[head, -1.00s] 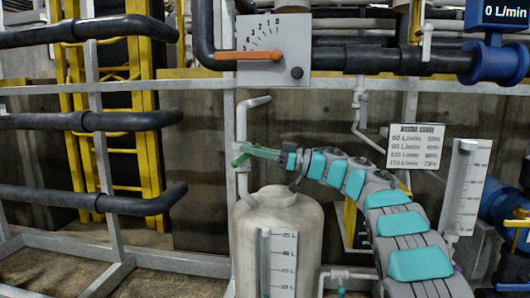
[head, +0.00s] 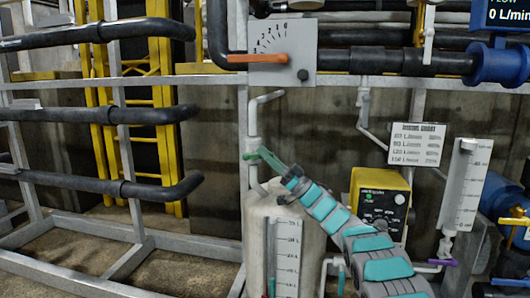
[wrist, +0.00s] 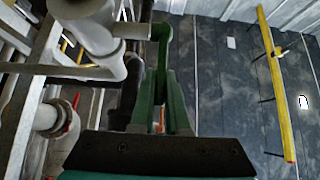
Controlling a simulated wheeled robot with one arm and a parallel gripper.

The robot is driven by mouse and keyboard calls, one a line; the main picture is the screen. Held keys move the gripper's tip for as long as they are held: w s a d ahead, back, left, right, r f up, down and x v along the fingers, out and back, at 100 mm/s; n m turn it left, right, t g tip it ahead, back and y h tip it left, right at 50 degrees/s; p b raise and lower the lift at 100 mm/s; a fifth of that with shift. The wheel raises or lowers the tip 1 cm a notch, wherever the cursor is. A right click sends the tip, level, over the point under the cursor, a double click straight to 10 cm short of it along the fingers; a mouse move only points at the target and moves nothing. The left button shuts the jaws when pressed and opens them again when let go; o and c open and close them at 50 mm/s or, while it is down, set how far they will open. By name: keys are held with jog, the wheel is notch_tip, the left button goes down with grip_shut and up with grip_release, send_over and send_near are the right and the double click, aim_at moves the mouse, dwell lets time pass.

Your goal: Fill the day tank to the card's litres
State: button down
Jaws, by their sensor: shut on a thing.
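The cream tank (head: 258,240), with a litre-marked sight gauge (head: 286,262), stands below a white inlet pipe (head: 253,120). I cannot read a level in the gauge. A small valve with a green lever (head: 251,156) sits on that pipe above the tank. My gripper (head: 264,154) is shut on the green lever. The wrist view shows the green lever (wrist: 160,34) between my green fingers (wrist: 161,100), beside the pale pipe (wrist: 92,22). A flow display (head: 507,14) reads 0 L/min. A white chart card (head: 416,144) lists L/min values, too blurred to read surely.
A dial plate (head: 297,52) with an orange pointer (head: 250,58) is above the tank. Right of my arm are a yellow box (head: 381,200), a marked gauge (head: 465,190) and a purple lever (head: 441,262). Black pipes (head: 95,115) and grey rails fill the left.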

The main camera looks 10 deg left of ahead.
jog(key=shift+d+f, duration=0.1)
dwell(0.4)
jog(key=c, duration=0.9)
grip_release()
notch_tip(320, 180, up, 4)
jog(key=shift+f, duration=0.1)
jog(key=s+d+r+b, duration=0.1)
jog(key=s+d+b, duration=0.2)
jog(key=s, duration=1.2)
jog(key=shift+d, duration=1.35)
jog(key=shift+r, duration=0.1)
